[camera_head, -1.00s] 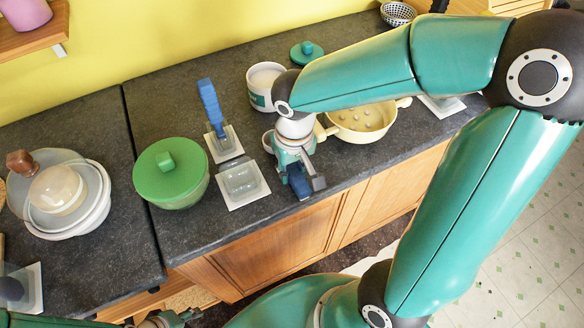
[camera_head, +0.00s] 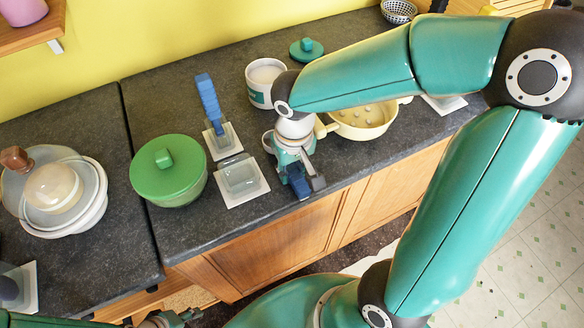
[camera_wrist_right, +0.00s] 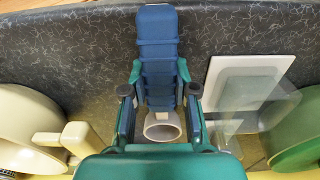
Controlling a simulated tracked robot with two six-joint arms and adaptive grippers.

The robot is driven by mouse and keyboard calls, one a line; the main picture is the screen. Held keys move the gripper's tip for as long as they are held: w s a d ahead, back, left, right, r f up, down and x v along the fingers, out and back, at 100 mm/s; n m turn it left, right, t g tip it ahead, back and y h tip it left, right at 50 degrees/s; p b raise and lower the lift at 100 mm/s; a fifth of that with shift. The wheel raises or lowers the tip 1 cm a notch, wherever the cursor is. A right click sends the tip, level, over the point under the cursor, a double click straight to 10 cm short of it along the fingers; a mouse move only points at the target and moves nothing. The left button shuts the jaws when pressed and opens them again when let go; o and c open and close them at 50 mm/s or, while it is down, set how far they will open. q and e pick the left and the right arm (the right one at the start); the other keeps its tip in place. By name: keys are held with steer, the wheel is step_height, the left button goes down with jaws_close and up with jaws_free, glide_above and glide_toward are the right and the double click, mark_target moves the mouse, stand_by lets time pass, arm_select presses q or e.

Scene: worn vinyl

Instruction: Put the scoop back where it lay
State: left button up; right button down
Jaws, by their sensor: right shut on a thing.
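My right gripper (camera_head: 297,176) is shut on the scoop, low over the counter near its front edge. The scoop's blue handle (camera_wrist_right: 157,60) lies between the fingers in the right wrist view and points toward the counter's front. Its pale round bowl (camera_wrist_right: 163,127) shows close to the palm. In the head view the blue handle end (camera_head: 301,189) shows below the fingers; the gripper hides much of the rest. I cannot tell whether the scoop touches the counter. My left gripper (camera_head: 172,318) is only partly in view at the bottom edge, its fingers unclear.
Left of the right gripper are a clear dish on a white card (camera_head: 259,191), a blue-handled item (camera_head: 208,100) on another card, and a green lidded pot (camera_head: 168,183). A white canister (camera_head: 258,88) and a cream pan (camera_head: 365,132) stand behind. Stacked plates (camera_head: 95,205) are far left.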

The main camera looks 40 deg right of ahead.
steer(key=c, duration=0.8)
jaws_free()
steer(key=shift+r, duration=0.2)
steer(key=shift+s+r+p, duration=0.15)
steer(key=shift+r+p, duration=3)
steer(key=shift+r, duration=0.7)
steer(key=r, duration=1.2)
steer(key=shift+s, duration=0.2)
steer(key=shift+f, duration=0.1)
